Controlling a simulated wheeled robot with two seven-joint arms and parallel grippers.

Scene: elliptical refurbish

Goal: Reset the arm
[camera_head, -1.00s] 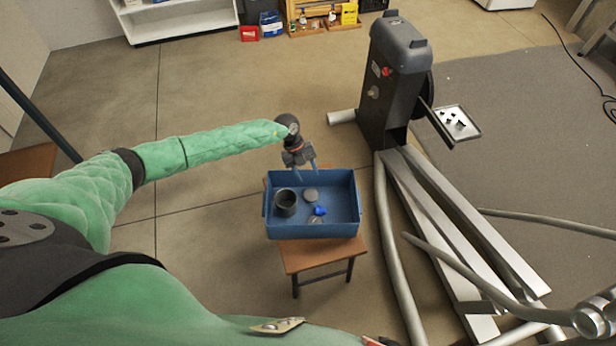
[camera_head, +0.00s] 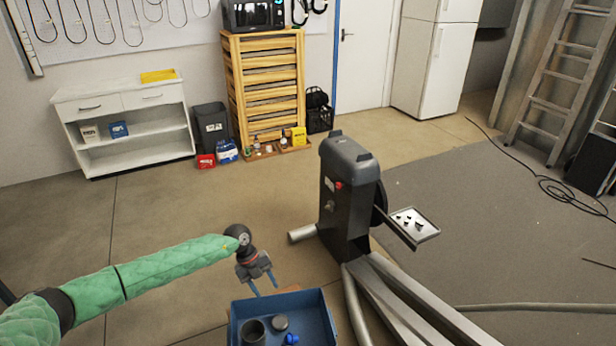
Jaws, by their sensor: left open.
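My left arm, in a green quilted sleeve, comes in from the left. Its gripper (camera_head: 264,287) is open and empty, with two blue fingers pointing down just behind the far edge of a blue bin (camera_head: 240,313). The bin holds a dark cup (camera_head: 253,331), a grey round piece (camera_head: 280,322) and a small blue piece (camera_head: 291,339). The bin's near part is cut off by the bottom edge of the picture. My right gripper is not in view.
A black and grey elliptical machine (camera_head: 345,195) with long metal rails (camera_head: 410,300) stands right of the bin. A small tray (camera_head: 415,226) sits beside it. A white shelf unit (camera_head: 125,125), a wooden crate stack (camera_head: 265,85) and a fridge (camera_head: 435,55) line the back. The floor at left centre is clear.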

